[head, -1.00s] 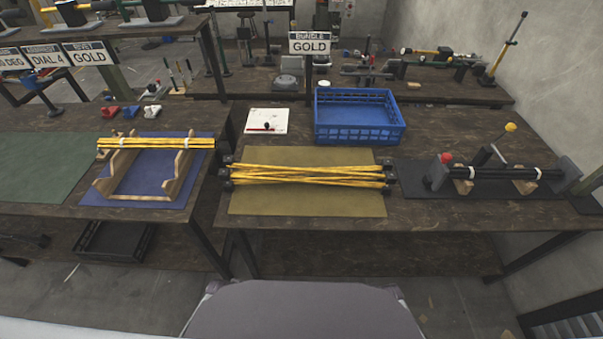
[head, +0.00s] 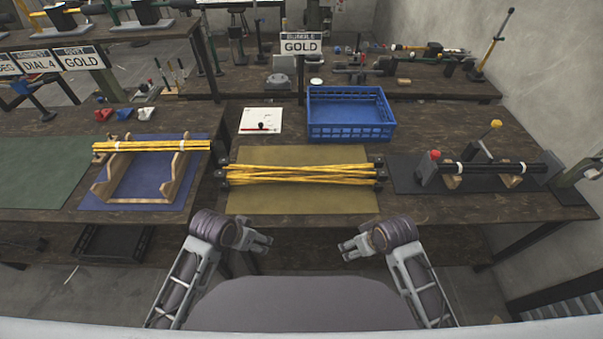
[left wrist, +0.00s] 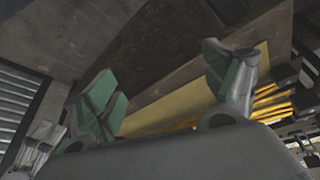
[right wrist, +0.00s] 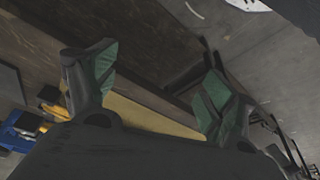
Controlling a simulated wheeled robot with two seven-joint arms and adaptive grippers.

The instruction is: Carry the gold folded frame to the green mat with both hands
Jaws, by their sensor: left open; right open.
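The gold folded frame (head: 300,174), a bundle of crossing yellow rods with dark end blocks, lies on an olive-yellow mat (head: 300,205) on the middle table. Its rods also show in the left wrist view (left wrist: 272,97). The green mat (head: 45,172) lies flat on the left table, at the far left. My left gripper (head: 265,243) is open and empty in front of the table edge, near the frame's left end. My right gripper (head: 347,248) is open and empty in front of the edge, near the right end. Neither touches the frame.
Yellow rods rest on a wooden cradle (head: 170,182) over a blue mat, between green mat and frame. A blue crate (head: 350,132) and white board (head: 261,121) stand behind the frame. A press with black rods (head: 490,169) is at right. A BUNDLE GOLD sign (head: 301,45) stands behind.

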